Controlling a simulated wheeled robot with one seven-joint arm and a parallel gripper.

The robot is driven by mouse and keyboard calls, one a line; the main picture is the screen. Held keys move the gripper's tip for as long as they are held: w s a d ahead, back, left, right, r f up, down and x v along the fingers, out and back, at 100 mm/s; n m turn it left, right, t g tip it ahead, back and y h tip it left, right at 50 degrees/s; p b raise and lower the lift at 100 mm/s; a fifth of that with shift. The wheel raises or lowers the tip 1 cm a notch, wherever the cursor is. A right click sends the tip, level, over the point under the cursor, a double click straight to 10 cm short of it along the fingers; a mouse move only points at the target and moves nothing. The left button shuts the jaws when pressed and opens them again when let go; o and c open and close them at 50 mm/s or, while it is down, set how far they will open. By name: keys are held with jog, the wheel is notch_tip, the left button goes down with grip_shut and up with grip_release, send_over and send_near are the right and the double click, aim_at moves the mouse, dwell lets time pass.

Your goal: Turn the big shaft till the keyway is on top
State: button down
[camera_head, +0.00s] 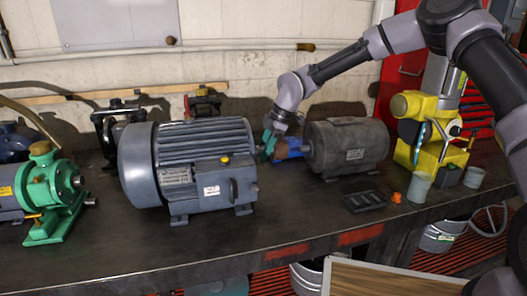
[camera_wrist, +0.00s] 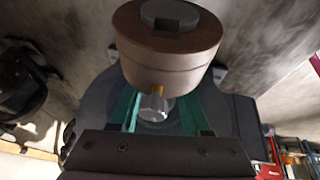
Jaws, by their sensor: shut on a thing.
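The big blue-grey motor (camera_head: 200,165) stands left of centre on the bench, its shaft end facing right. My gripper (camera_head: 267,142) is at that end, its teal fingers reaching down by the shaft. In the wrist view, the fingers (camera_wrist: 158,110) are closed on either side of a shiny metal shaft (camera_wrist: 153,107). In the head view the fingers cover most of the shaft.
A smaller grey motor (camera_head: 347,147) with a blue part (camera_head: 293,146) stands close to my gripper's right. A green pump (camera_head: 50,195) is at the left. A yellow machine (camera_head: 438,125), cups and a black tray (camera_head: 365,201) are at the right.

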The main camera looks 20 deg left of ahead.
jog(key=shift+c, duration=1.8)
grip_release()
jog(key=shift+f, duration=0.1)
jog(key=v, duration=1)
jog(key=shift+w+d+r, duration=0.1)
jog(key=shift+r, duration=0.25)
